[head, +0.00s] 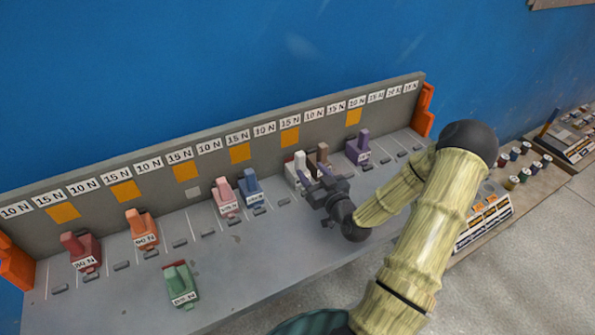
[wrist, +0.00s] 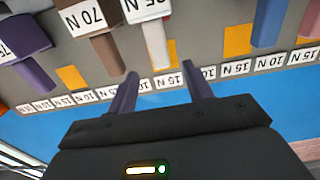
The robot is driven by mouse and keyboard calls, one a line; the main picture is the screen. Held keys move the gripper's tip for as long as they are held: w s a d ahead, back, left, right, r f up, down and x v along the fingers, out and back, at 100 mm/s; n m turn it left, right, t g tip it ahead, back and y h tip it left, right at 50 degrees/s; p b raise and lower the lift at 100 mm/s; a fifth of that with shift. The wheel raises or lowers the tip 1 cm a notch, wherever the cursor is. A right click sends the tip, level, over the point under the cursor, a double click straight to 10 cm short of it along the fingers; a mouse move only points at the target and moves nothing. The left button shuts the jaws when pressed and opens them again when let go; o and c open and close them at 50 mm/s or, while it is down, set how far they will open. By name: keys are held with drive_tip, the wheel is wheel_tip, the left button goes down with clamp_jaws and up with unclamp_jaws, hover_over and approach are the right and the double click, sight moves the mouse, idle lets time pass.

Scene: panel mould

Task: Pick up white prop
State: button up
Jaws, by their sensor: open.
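The white prop (head: 296,170) stands upright on the grey shelf (head: 230,285) of the panel, just left of the brown prop (head: 318,158). In the wrist view the white prop (wrist: 156,45) carries a label, partly cut off at the top edge, and its narrow part points down between the lines of my two fingers. My gripper (head: 318,184) is open and empty, close in front of the white and brown props. In the wrist view the fingertips (wrist: 160,74) lie apart, one each side of the white prop's end. I cannot tell the remaining gap.
The purple prop (head: 359,146) stands to the right; the blue prop (head: 251,187) and pink prop (head: 225,196) stand to the left. Orange (head: 142,229), red (head: 82,250) and green (head: 181,285) props are farther left. A labelled backboard (head: 210,150) rises behind.

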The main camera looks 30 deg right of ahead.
sight(302, 159)
drive_tip(key=w, duration=0.5)
drive_tip(key=shift+w+a+p, duration=0.1)
drive_tip(key=shift+w+p, duration=0.25)
drive_tip(key=shift+p, duration=0.05)
drive_tip(key=shift+w+r, duration=0.2)
drive_tip(key=shift+w, duration=0.3)
drive_tip(key=w+p, duration=0.1)
drive_tip(key=w, duration=0.3)
drive_tip(key=shift+w+a, duration=0.1)
clamp_jaws()
